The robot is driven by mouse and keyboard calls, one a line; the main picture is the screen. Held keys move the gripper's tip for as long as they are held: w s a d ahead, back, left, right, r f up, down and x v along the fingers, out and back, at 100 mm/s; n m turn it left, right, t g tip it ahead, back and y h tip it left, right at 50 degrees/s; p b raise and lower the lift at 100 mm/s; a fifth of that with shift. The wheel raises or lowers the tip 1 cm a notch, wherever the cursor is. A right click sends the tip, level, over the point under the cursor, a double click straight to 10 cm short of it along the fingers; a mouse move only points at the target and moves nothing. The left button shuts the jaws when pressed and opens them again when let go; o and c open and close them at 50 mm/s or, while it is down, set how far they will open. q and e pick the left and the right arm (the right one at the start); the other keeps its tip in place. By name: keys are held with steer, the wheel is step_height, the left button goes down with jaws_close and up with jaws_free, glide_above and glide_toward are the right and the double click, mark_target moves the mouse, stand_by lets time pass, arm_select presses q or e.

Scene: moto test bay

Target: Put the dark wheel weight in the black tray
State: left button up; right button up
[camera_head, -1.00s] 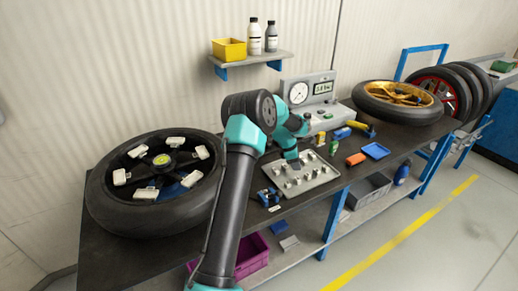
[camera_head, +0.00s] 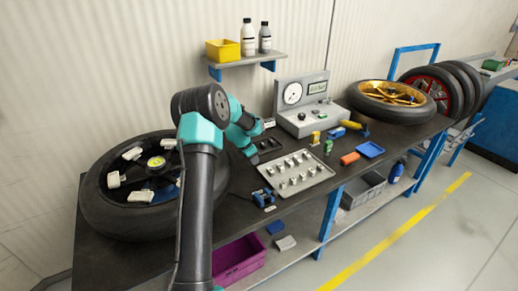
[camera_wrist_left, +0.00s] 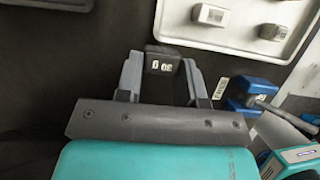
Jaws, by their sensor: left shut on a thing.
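My left gripper (camera_head: 254,161) is low over the dark bench, left of the grey tray of weights. In the left wrist view the gripper (camera_wrist_left: 162,78) is shut on the dark wheel weight (camera_wrist_left: 160,62), a small dark block with pale markings on its face. The weight cannot be made out in the head view. The black tray (camera_head: 268,146), a small dark tray, lies on the bench behind the gripper, in front of the tester; part of it is hidden by my arm. My right gripper is not in view.
The grey tray (camera_head: 303,187) holds several light weights and also shows in the left wrist view (camera_wrist_left: 281,53). A blue tool (camera_head: 264,198) lies in front of it. A large tyre (camera_head: 110,222) takes up the bench's left side. The tester (camera_head: 303,120) stands at the back.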

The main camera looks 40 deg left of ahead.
arm_select(q)
steer(key=shift+w+a+f, duration=0.25)
steer(key=shift+w+a, duration=1.45)
steer(key=shift+a, duration=0.25)
steer(key=shift+w+a+f, duration=0.25)
steer(key=shift+w+a, duration=1.45)
steer(key=shift+a, duration=0.2)
steer(key=shift+w+a+f, duration=0.25)
steer(key=shift+w+a, duration=1.45)
steer(key=shift+a, duration=0.25)
steer(key=shift+a, duration=0.1)
steer(key=shift+f, duration=1.75)
steer(key=shift+f, duration=0.1)
steer(key=o, duration=1)
steer(key=v, duration=1.2)
steer(key=shift+w, duration=0.1)
